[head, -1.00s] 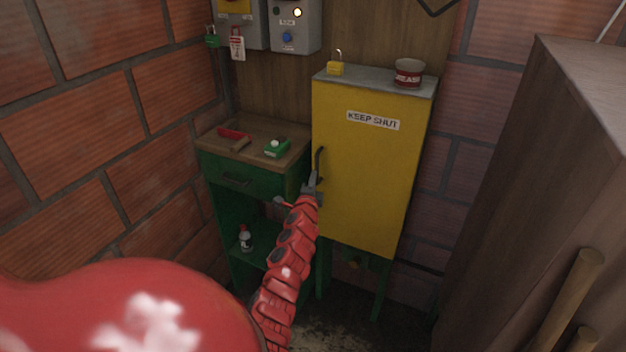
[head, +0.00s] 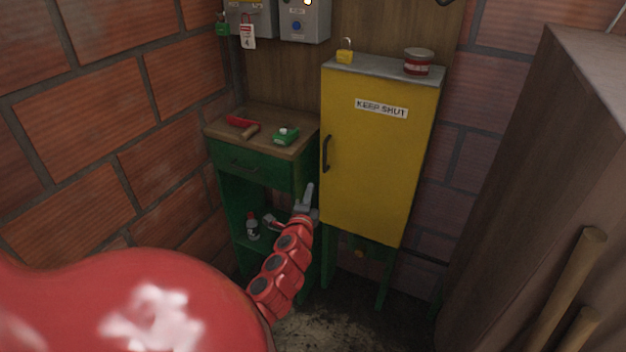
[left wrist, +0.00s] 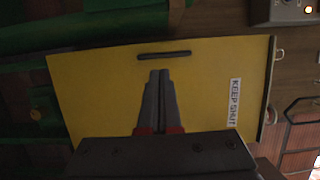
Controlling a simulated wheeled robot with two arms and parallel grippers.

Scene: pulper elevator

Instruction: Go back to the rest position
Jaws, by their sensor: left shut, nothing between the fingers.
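The yellow cabinet (head: 372,178) is shut and carries a "KEEP SHUT" label (head: 381,108). My right gripper does not show in either view.
A green bench (head: 250,168) with a wooden top stands left of the cabinet, bearing a red-headed tool (head: 242,123) and a green box (head: 286,136). A bottle (head: 252,226) is on its lower shelf. A padlock (head: 345,52) and tin (head: 418,62) sit atop the cabinet. A brown cabinet (head: 535,170) stands right.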

